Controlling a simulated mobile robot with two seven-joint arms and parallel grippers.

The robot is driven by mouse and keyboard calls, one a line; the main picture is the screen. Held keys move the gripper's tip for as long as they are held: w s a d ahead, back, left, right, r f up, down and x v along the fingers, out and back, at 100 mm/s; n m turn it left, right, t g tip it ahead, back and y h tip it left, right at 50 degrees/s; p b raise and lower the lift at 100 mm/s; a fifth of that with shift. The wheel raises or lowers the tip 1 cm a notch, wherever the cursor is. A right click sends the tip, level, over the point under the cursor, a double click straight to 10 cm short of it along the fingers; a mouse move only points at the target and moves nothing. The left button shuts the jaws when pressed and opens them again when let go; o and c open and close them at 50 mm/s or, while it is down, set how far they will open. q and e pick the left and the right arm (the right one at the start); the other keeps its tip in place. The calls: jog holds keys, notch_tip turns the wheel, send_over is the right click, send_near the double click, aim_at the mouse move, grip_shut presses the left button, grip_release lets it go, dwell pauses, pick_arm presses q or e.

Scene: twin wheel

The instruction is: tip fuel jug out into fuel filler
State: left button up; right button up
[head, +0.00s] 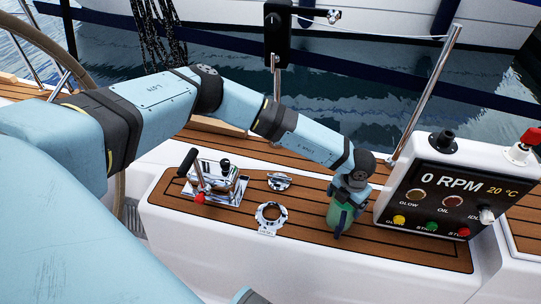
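A small green fuel jug (334,213) stands on the teak strip at the right, just left of the instrument panel. My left gripper (347,213) points down at the jug from above, with dark fingers against it. The gripper and wrist cover the jug's top, and I cannot tell whether the fingers are closed on it. The fuel filler (257,216) is a chrome ring with a brown opening, set in the teak left of the jug. The jug is upright or nearly so and apart from the filler. My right gripper is not in view.
A chrome control lever plate (213,186) with a red-tipped lever sits left of the filler. A small chrome fitting (280,181) lies behind it. The instrument panel (446,195) reads 0 RPM. A metal post (428,90) rises behind it. The teak between filler and jug is clear.

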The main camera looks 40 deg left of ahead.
pick_arm(q)
jog(key=c, duration=0.5)
notch_tip(320, 180, up, 5)
jog(key=p, duration=0.4)
jog(key=shift+o, duration=1.4)
jog(key=c, duration=0.6)
